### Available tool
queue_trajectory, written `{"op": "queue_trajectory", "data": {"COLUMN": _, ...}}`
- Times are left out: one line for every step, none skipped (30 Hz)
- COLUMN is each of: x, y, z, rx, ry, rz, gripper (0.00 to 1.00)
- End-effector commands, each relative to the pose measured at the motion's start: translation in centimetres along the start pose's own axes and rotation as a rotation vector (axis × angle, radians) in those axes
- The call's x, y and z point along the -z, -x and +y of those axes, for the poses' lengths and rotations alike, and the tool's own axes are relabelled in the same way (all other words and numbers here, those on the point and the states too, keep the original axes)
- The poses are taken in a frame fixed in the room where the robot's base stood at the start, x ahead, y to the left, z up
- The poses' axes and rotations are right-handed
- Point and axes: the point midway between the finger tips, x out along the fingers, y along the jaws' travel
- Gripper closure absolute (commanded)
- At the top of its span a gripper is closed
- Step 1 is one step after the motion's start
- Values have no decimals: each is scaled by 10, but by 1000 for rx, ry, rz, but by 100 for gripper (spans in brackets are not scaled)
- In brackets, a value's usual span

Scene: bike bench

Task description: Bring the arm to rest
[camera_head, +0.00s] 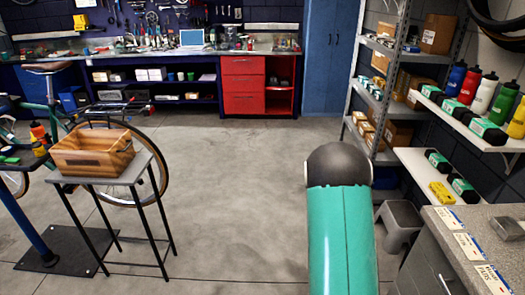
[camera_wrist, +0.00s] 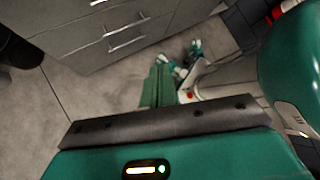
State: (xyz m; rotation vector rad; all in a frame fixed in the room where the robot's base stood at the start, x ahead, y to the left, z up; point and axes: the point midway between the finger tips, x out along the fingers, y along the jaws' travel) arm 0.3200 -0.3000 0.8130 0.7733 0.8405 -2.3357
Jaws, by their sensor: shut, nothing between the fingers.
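My gripper (camera_wrist: 159,72) shows in the wrist view beyond a dark bar on my green hand. Its two narrow green fingers lie side by side, shut, with nothing between them. They point over bare grey floor, apart from any object. In the head view my teal arm rises at the lower middle with a dark rounded joint on top; the gripper itself is hidden there.
A grey counter with drawers (camera_head: 437,262) stands close at the right, with a grey step stool (camera_head: 399,225) beside it. Shelves of bottles (camera_head: 482,132) are behind. A wooden crate (camera_head: 93,152) sits on a small stand (camera_head: 130,172) at left. The middle floor is clear.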

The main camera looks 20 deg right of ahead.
Motion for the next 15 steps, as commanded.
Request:
{"op": "queue_trajectory", "data": {"x": -1, "y": 21, "z": -8, "rx": -40, "ry": -47, "rz": 36, "gripper": 100}}
{"op": "queue_trajectory", "data": {"x": -1, "y": 32, "z": -13, "rx": -58, "ry": -76, "rz": 58, "gripper": 100}}
{"op": "queue_trajectory", "data": {"x": -1, "y": 46, "z": -20, "rx": -82, "ry": -113, "rz": 86, "gripper": 100}}
{"op": "queue_trajectory", "data": {"x": -1, "y": 56, "z": -25, "rx": -100, "ry": -141, "rz": 109, "gripper": 100}}
{"op": "queue_trajectory", "data": {"x": -1, "y": 65, "z": -31, "rx": -117, "ry": -169, "rz": 133, "gripper": 100}}
{"op": "queue_trajectory", "data": {"x": 0, "y": 78, "z": -38, "rx": -140, "ry": -204, "rz": 164, "gripper": 100}}
{"op": "queue_trajectory", "data": {"x": 0, "y": 87, "z": -45, "rx": -156, "ry": -229, "rz": 187, "gripper": 100}}
{"op": "queue_trajectory", "data": {"x": 0, "y": 96, "z": -51, "rx": -172, "ry": -255, "rz": 211, "gripper": 100}}
{"op": "queue_trajectory", "data": {"x": 0, "y": 108, "z": -60, "rx": -192, "ry": -290, "rz": 246, "gripper": 100}}
{"op": "queue_trajectory", "data": {"x": 0, "y": 117, "z": -66, "rx": -207, "ry": -314, "rz": 271, "gripper": 100}}
{"op": "queue_trajectory", "data": {"x": 1, "y": 125, "z": -73, "rx": -221, "ry": -338, "rz": 298, "gripper": 100}}
{"op": "queue_trajectory", "data": {"x": 1, "y": 136, "z": -82, "rx": -238, "ry": -370, "rz": 332, "gripper": 100}}
{"op": "queue_trajectory", "data": {"x": 1, "y": 144, "z": -90, "rx": -250, "ry": -394, "rz": 360, "gripper": 100}}
{"op": "queue_trajectory", "data": {"x": 2, "y": 151, "z": -97, "rx": -262, "ry": -416, "rz": 387, "gripper": 100}}
{"op": "queue_trajectory", "data": {"x": 2, "y": 161, "z": -107, "rx": -278, "ry": -446, "rz": 425, "gripper": 100}}
